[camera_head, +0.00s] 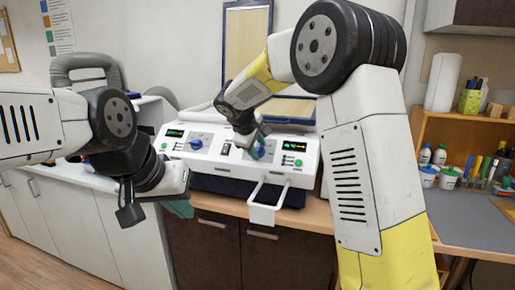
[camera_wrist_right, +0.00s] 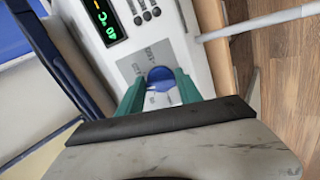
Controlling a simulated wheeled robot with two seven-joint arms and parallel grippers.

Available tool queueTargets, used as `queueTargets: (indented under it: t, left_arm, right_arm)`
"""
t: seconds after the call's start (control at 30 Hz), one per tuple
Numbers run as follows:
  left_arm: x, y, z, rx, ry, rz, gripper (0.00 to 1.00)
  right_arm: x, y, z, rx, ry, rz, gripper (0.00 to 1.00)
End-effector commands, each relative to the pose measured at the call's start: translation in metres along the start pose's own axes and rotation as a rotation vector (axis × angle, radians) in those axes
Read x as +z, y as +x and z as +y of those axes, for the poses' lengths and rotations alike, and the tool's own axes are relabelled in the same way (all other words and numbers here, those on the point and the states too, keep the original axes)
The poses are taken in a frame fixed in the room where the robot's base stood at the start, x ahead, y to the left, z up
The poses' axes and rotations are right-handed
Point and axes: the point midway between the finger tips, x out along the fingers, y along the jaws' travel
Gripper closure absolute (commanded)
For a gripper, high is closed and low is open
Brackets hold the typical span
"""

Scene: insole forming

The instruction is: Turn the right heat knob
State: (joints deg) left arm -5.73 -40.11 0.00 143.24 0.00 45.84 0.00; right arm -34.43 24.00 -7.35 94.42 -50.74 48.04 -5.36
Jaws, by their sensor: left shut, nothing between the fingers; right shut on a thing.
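The white forming machine (camera_head: 222,168) stands on the counter. Its right heat knob is blue; in the right wrist view the knob (camera_wrist_right: 160,79) sits between the green fingertips of my right gripper (camera_wrist_right: 161,90), which is shut on it. The blue left knob (camera_head: 196,144) is uncovered. My left gripper (camera_head: 130,213) is shut and empty, hanging in front of the counter at the left, apart from the machine.
Green-lit displays (camera_head: 294,146) sit on the panel, one also in the right wrist view (camera_wrist_right: 103,20). A white handle (camera_head: 264,213) juts out from the machine's front. A wooden shelf (camera_head: 436,117) with bottles and pens stands at the right.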

Motion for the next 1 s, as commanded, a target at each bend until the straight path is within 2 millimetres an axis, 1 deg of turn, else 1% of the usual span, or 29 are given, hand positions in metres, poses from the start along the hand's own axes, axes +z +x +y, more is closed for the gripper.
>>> queueTargets:
  t: [0.2, 0.5, 0.7, 1.0]
  left_arm:
    - [0.0, 0.0, 0.0, 0.0, 0.0, 0.0, 1.0]
    - [0.0, 0.0, 0.0, 0.0, 0.0, 0.0, 1.0]
    - [0.0, 0.0, 0.0, 0.0, 0.0, 0.0, 1.0]
    - [0.0, 0.0, 0.0, 0.0, 0.0, 0.0, 1.0]
  right_arm:
    - [-0.0016, -0.0001, -0.0026, -0.014, 0.2, 0.002, 0.99]
    - [-0.0019, -0.0002, -0.0033, -0.027, 0.437, 0.002, 0.99]
    - [-0.0021, -0.0002, -0.0034, -0.031, 0.541, 0.002, 0.99]
    - [-0.0027, -0.0004, -0.0036, -0.036, 0.61, 0.004, 0.99]
